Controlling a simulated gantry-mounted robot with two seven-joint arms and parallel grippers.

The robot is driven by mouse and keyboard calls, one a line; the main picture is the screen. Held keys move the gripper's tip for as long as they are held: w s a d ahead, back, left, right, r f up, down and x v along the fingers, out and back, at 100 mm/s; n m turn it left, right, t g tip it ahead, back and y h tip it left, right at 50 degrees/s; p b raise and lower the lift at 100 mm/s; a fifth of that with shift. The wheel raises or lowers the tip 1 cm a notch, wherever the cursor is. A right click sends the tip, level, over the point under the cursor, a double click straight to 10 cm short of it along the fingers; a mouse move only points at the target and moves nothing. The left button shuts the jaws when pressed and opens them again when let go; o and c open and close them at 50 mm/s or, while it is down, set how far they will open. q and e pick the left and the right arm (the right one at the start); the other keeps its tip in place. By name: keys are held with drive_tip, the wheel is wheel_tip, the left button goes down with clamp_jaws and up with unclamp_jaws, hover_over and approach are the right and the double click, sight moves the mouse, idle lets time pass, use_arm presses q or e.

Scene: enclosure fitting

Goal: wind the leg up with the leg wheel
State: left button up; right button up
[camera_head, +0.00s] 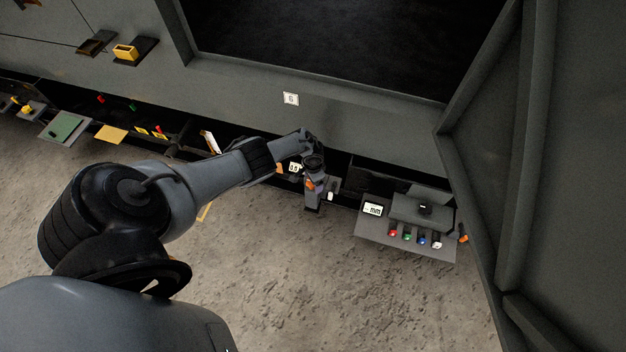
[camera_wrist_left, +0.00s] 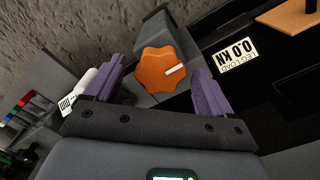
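The leg wheel is an orange lobed knob (camera_wrist_left: 165,70) with a white mark, on a grey block (camera_wrist_left: 152,42) in the left wrist view. In the head view a bit of orange (camera_head: 310,184) shows at the end of my left arm. My left gripper (camera_wrist_left: 157,82) has two purple fingers spread on either side of the knob, with visible gaps, so it is open. In the head view my left gripper (camera_head: 314,172) is small and partly covers the knob. A "LEG LOAD" display (camera_wrist_left: 232,50) reads 0.0 kN beside the knob. My right gripper is not in either view.
A grey control panel (camera_head: 405,238) with a "mm" display (camera_head: 373,209) and several coloured knobs stands to the right. A white cylindrical piece (camera_wrist_left: 101,78) is close to the left finger. Rough floor lies in front.

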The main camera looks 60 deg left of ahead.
use_arm(q)
wheel_tip(320, 180, up, 11)
drive_tip(key=p, duration=0.9)
drive_tip(key=shift+p, duration=0.4)
drive_tip(key=shift+f, duration=0.15)
